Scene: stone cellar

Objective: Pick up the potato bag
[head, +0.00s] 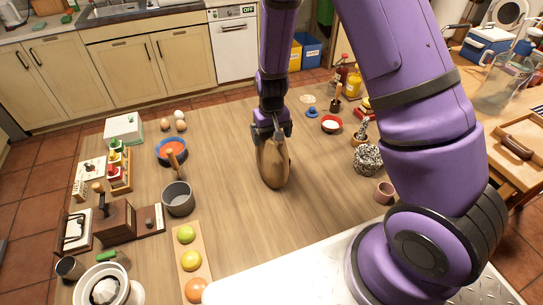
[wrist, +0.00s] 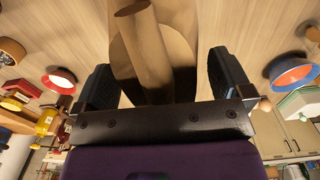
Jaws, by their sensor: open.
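The potato bag (head: 272,168) is a brown, upright sack near the middle of the wooden table. My gripper (head: 272,133) is right at the top of the bag, pointing down. In the wrist view the bag (wrist: 160,55) with its rolled, narrower top lies between the two dark fingers of my gripper (wrist: 163,80). The fingers are apart, one on each side of the bag, with a gap visible on both sides. The lower part of the bag is partly cut off in the wrist view.
A grey pot (head: 178,200) and a blue-rimmed bowl (head: 171,153) stand left of the bag. A board of fruit (head: 205,262) lies front left. A speckled round object (head: 367,160) and a red bowl (head: 331,125) stand to the right. The wood around the bag is clear.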

